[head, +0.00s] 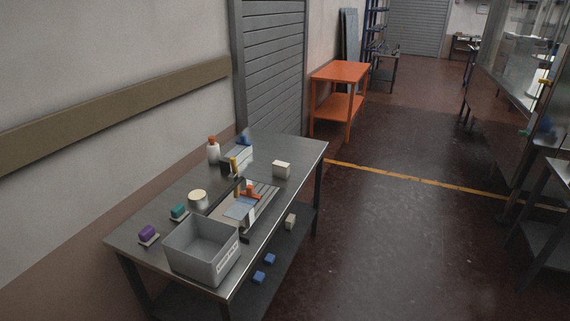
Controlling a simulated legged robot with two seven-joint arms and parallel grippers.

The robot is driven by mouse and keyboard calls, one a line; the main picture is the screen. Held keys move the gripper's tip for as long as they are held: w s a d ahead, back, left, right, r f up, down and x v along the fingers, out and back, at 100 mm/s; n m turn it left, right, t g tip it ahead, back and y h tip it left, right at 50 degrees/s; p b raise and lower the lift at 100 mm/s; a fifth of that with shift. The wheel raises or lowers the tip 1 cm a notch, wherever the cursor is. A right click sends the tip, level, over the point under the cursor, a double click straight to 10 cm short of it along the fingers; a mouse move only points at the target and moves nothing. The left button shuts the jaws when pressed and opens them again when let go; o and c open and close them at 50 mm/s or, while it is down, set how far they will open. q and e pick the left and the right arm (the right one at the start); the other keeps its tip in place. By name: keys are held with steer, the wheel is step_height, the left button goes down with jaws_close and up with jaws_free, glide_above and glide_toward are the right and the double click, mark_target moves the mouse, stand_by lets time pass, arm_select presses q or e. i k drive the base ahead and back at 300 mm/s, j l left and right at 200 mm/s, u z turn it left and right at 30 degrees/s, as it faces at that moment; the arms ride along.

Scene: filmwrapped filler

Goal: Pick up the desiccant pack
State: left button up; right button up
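A steel workbench (312,152) stands at the left and bears several small items. I cannot tell for certain which of them is the desiccant pack. A cream block (282,169) sits alone near the bench's far right part. A small white upright piece (250,217) stands by the near edge of a dark tray (222,212). The tray holds flat grey pieces and an orange item (250,190). An open grey bin (201,245) with a white label stands at the near end; its inside looks empty where visible. Neither of my grippers is in view.
A purple block (147,232), a teal block (178,211), a round cream tin (198,197) and an orange-capped bottle (213,151) line the wall side. Blue blocks (270,258) lie on the lower shelf. An orange table (341,72) stands beyond. The floor (400,240) at right is clear.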

mark_target(280, 169)
steer(key=i+l, duration=0.2)
steer(key=i, duration=0.3)
steer(key=i+l, duration=0.2)
steer(key=i, duration=0.25)
steer(key=i+l, duration=0.2)
steer(key=i, duration=0.3)
steer(key=i+l+u, duration=0.1)
steer(key=i, duration=0.4)
steer(key=i+l, duration=0.35)
steer(key=i, duration=0.15)
